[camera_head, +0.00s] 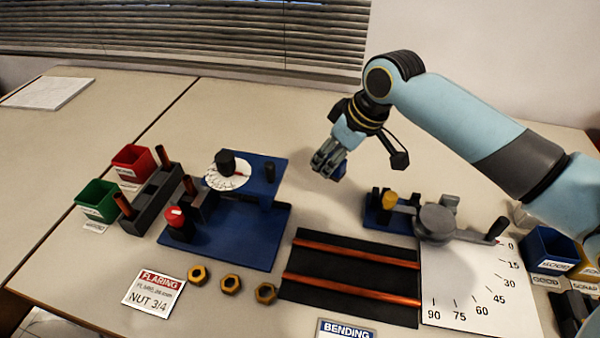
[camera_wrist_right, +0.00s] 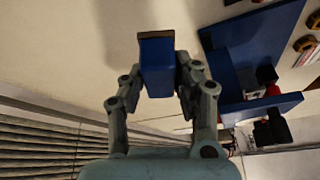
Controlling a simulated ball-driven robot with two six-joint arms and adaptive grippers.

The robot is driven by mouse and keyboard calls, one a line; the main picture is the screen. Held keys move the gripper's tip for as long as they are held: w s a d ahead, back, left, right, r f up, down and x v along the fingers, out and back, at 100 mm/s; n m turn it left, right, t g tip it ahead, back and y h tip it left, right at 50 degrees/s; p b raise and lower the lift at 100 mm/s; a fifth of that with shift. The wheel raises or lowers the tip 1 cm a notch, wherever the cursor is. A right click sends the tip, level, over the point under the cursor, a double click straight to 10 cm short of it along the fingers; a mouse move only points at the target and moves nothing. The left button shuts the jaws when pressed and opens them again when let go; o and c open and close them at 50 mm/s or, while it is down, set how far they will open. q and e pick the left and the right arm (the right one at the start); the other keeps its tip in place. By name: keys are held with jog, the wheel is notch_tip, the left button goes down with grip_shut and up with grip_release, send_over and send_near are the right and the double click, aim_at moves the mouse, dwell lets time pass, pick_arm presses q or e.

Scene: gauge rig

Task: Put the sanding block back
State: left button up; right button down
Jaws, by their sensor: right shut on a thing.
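The sanding block (camera_wrist_right: 157,68) is blue with a thin brownish layer along one end. My right gripper (camera_head: 328,160) is shut on it and holds it above the table, between the blue flaring rig and the bending rig. In the right wrist view the two fingers of my right gripper (camera_wrist_right: 158,85) press on the block's sides. In the head view only a small blue part of the block (camera_head: 340,172) shows below the fingers; the rest is hidden. I cannot tell its exact height. My left gripper is not in view.
The blue flaring rig (camera_head: 225,240) stands left, beside red (camera_head: 133,162) and green (camera_head: 97,200) bins. Copper tubes lie on a black mat (camera_head: 345,275) in front. The bending rig (camera_head: 437,220) and a blue bin (camera_head: 548,250) stand right.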

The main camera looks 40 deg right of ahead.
jog(key=w+a+f, duration=0.1)
jog(key=w, duration=0.1)
jog(key=w+f, duration=0.1)
jog(key=w, duration=0.1)
jog(key=w+a+f, duration=0.1)
jog(key=w+f, duration=0.1)
jog(key=shift+w+a+b, duration=0.2)
jog(key=shift+a+b, duration=0.1)
jog(key=shift+a, duration=0.05)
jog(key=shift+w+a+f, duration=0.1)
jog(key=shift+f, duration=0.1)
notch_tip(320, 180, down, 4)
jog(key=shift+r, duration=0.25)
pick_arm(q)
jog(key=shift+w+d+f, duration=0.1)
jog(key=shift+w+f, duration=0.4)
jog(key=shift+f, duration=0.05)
pick_arm(e)
jog(key=shift+f, duration=0.2)
jog(key=shift+f, duration=0.15)
jog(key=c, duration=1)
grip_release()
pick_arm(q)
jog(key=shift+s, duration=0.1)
